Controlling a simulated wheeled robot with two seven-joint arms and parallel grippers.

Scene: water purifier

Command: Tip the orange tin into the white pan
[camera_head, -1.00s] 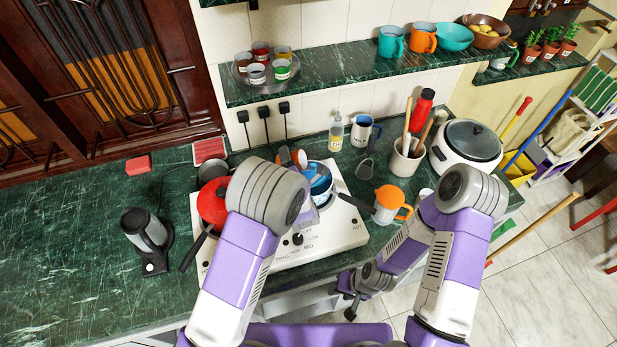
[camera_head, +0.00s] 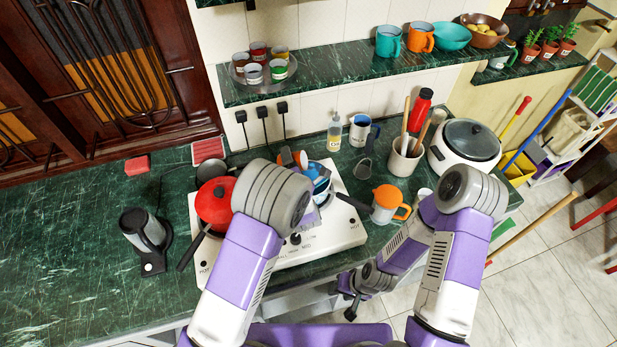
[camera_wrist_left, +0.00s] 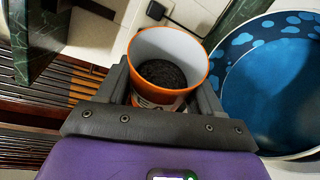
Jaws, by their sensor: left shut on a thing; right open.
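My left gripper (camera_wrist_left: 165,95) is shut on the orange tin (camera_wrist_left: 196,62), which has a pale inside and dark grainy contents. The tin is tilted in the left wrist view, with the dark contents still inside it. The white pan (camera_wrist_left: 270,85), with a blue spotted inside, is just to the right of the tin there. In the head view the pan (camera_head: 319,182) sits on the stove, partly hidden by my left arm; its dark handle points to the lower right. My right gripper (camera_head: 350,300) is open and empty, low in front of the counter.
A red lidded pan (camera_head: 214,203) stands on the left of the white stove (camera_head: 330,235).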

